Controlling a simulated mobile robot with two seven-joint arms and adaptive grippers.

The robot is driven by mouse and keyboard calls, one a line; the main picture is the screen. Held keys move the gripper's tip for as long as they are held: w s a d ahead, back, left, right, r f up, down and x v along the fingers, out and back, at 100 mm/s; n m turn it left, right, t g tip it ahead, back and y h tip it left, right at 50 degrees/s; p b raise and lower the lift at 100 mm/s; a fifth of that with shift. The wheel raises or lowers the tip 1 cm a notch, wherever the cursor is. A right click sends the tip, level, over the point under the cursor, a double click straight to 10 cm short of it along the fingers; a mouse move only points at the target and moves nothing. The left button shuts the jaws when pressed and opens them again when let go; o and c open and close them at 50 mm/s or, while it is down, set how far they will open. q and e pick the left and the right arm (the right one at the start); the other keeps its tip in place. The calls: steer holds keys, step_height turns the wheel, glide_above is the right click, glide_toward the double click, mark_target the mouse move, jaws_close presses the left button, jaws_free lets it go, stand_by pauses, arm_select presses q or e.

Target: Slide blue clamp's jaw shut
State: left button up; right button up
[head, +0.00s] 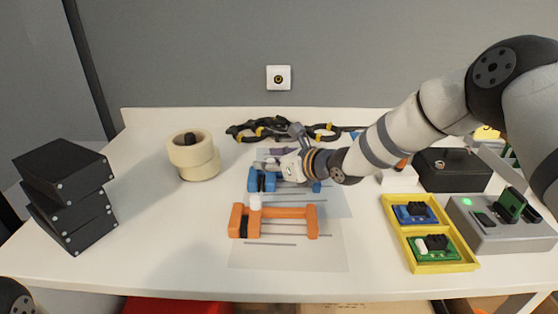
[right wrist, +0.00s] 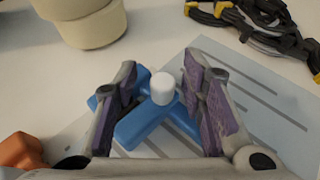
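The blue clamp (head: 267,183) lies on a pale marked sheet (head: 335,240) in the middle of the table. Its far parts are partly hidden behind my right gripper and wrist. In the right wrist view a blue block of the clamp (right wrist: 142,122) with a white cylinder (right wrist: 162,88) at its end shows between the purple finger pads. My right gripper (head: 273,160) is open, one finger on each side of the white cylinder (right wrist: 162,70). Gaps show, and I cannot tell whether either finger touches the clamp. My left gripper is not in view.
An orange clamp (head: 288,212) lies just in front of the blue one. Cream tape rolls (head: 194,158) stand to the left, black boxes (head: 72,215) farther left. Black and yellow clamps (head: 262,128) lie behind. A yellow tray (head: 448,267) and a grey device (head: 500,236) stand right.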

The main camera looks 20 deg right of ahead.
steer(key=v, duration=1.1)
steer(key=shift+s, duration=0.1)
